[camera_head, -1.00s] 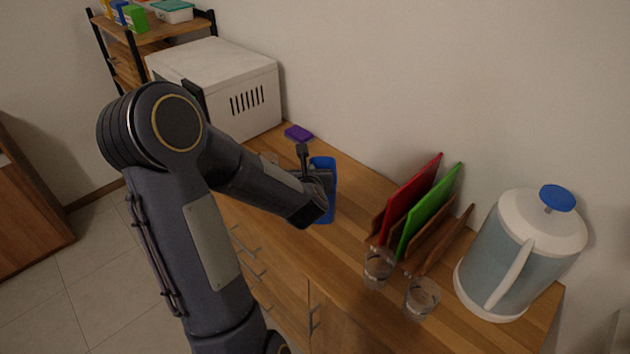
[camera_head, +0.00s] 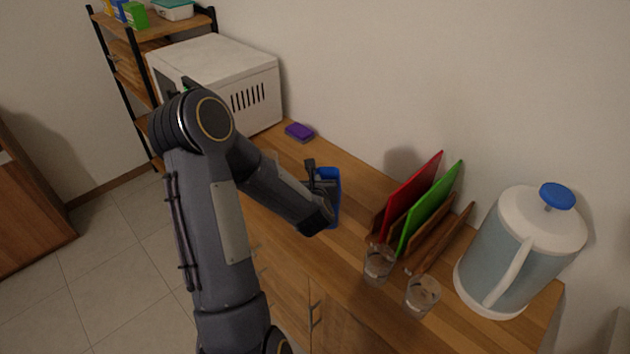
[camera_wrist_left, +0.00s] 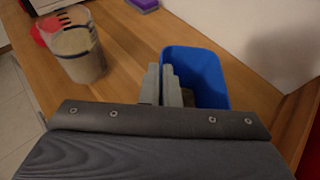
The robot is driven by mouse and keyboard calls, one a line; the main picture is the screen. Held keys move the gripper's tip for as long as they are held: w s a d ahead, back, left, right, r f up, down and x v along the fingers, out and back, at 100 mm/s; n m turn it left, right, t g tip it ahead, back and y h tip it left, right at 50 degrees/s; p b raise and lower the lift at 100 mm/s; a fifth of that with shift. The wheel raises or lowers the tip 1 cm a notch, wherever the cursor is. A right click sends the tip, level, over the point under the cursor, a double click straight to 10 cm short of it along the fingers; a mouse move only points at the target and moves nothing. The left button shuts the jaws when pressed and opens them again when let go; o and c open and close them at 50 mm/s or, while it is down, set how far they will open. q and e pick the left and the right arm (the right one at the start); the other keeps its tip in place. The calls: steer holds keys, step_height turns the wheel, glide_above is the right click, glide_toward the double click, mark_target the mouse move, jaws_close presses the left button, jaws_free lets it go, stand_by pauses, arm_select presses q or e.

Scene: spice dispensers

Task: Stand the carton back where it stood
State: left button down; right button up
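A blue open-topped box, which I take as the carton (camera_head: 333,208), is at my left gripper over the wooden counter. In the left wrist view the carton (camera_wrist_left: 205,75) shows its open top and something brownish inside. My left gripper (camera_wrist_left: 162,88) has its two fingers close together at the carton's left wall, one outside and one seemingly inside. It appears shut on that wall. In the head view the gripper (camera_head: 322,187) partly hides the carton. I cannot tell whether the carton's base touches the counter. My right gripper is not in view.
A clear tumbler (camera_wrist_left: 75,52) with a red thing behind it stands left of the carton. A purple sponge (camera_head: 299,132) lies near the white microwave (camera_head: 225,80). Red (camera_head: 408,198) and green (camera_head: 430,208) boards, two glasses and a jug (camera_head: 515,250) stand to the right.

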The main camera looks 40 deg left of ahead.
arm_select(q)
steer(key=c, duration=1.7)
jaws_free()
steer(key=shift+s+d+r+p, duration=0.1)
steer(key=shift+r+p, duration=0.1)
steer(key=shift+p, duration=0.1)
steer(key=s+d+r+m+h+b, duration=0.1)
steer(key=s+d+r+m+h, duration=0.25)
steer(key=d+m, duration=0.4)
steer(key=s+d+r+m+h, duration=0.35)
steer(key=d+m, duration=0.25)
steer(key=m, duration=0.3)
steer(key=s+d+r+m+h+b, duration=0.1)
steer(key=s+d+r+m+h, duration=0.25)
steer(key=d+m, duration=0.4)
steer(key=s+d+m+g, duration=0.1)
steer(key=s+m, duration=0.4)
steer(key=m, duration=0.1)
steer(key=s+d+f+m+g+h, duration=0.1)
steer(key=s+m+g, duration=0.1)
steer(key=s+m, duration=0.3)
steer(key=s+m+g+h, duration=0.1)
steer(key=s+m, duration=0.4)
steer(key=m, duration=0.2)
steer(key=shift+d+f+m+g, duration=0.25)
steer(key=shift+d+m+g, duration=0.05)
steer(key=shift+d+g, duration=0.1)
